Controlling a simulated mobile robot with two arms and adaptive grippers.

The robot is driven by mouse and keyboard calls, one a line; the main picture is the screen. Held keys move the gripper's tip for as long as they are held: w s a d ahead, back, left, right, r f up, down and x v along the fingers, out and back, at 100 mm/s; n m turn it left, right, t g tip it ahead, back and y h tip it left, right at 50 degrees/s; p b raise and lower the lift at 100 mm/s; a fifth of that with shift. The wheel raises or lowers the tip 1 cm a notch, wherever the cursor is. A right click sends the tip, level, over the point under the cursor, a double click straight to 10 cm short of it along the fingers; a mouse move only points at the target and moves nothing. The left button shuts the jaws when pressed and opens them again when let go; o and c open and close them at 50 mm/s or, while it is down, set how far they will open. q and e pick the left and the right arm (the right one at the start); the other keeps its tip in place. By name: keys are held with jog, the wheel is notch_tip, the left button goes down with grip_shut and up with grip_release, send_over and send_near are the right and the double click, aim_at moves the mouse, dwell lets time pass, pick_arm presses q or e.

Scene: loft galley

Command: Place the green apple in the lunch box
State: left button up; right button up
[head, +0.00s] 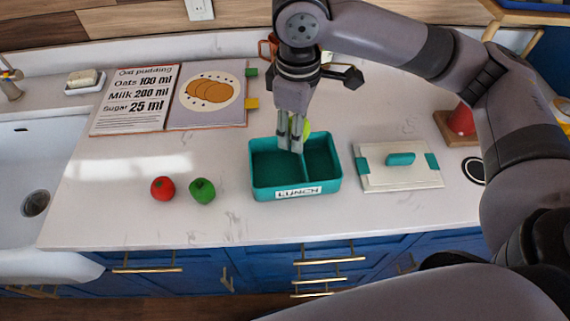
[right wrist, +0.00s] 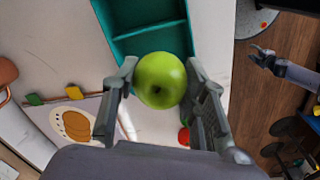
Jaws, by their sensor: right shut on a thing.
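The green apple (right wrist: 161,80) is held between the two fingers of my right gripper (right wrist: 163,88), which is shut on it. In the head view the apple (head: 306,129) is partly hidden behind the fingers of the right gripper (head: 291,145). The teal lunch box (head: 262,185) stands open on the counter, with a divider making two compartments and a "LUNCH" label in front. The held apple appears above the box's back part; its exact height is unclear. In the right wrist view, a grey gripper, likely my left one (right wrist: 263,58), shows small over the floor.
A red tomato-like item (head: 163,188) and a dark green pepper-like item (head: 202,191) lie left of the box. The box's lid (head: 375,178) lies to its right. An open recipe book (head: 168,97) lies behind left; a sink (head: 28,170) is at far left.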

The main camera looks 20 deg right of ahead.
jog(key=w+a+r+n, duration=0.3)
jog(key=r+n, duration=0.2)
jog(key=n, duration=0.4)
send_over(278, 173)
notch_tip(278, 173, down, 15)
pick_arm(q)
jog(key=shift+a+r, duration=0.1)
jog(key=shift+a, duration=0.1)
pick_arm(e)
jog(key=shift+f, duration=2.35)
jog(key=shift+f, duration=0.1)
jog(key=o, duration=1.2)
pick_arm(q)
jog(key=shift+a, duration=0.1)
